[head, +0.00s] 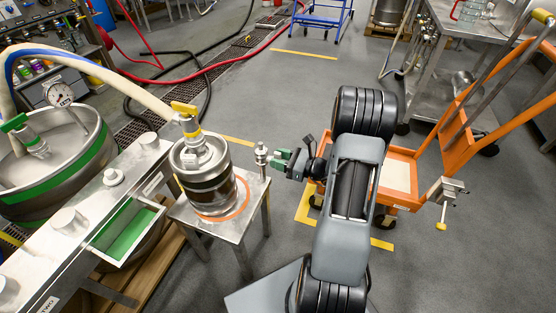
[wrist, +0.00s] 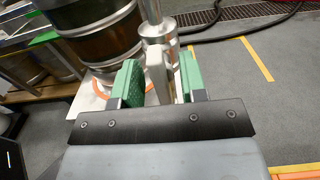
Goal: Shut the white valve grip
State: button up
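The white valve grip (wrist: 157,76) shows in the wrist view as a pale upright lever. It stands in front of a grey metal cylinder (wrist: 163,30) with a thin post on top. My gripper (wrist: 162,82) is open, with one green finger on each side of the grip. A gap shows on the left of the grip; the right finger is closer, and I cannot tell whether it touches. In the head view my gripper (head: 284,159) is at the right corner of a small steel table, beside the metal valve post (head: 261,154). The white grip is not clear there.
A steel keg (head: 207,175) with a yellow-handled coupler stands on the small table (head: 187,207), left of my gripper. An orange cart (head: 405,155) stands to the right. A large vessel (head: 60,160) and a steel bench are at left. Open grey floor lies behind.

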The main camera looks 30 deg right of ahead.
jog(key=shift+w+a, duration=0.15)
jog(key=shift+w, duration=0.05)
jog(key=shift+c, duration=0.2)
grip_shut()
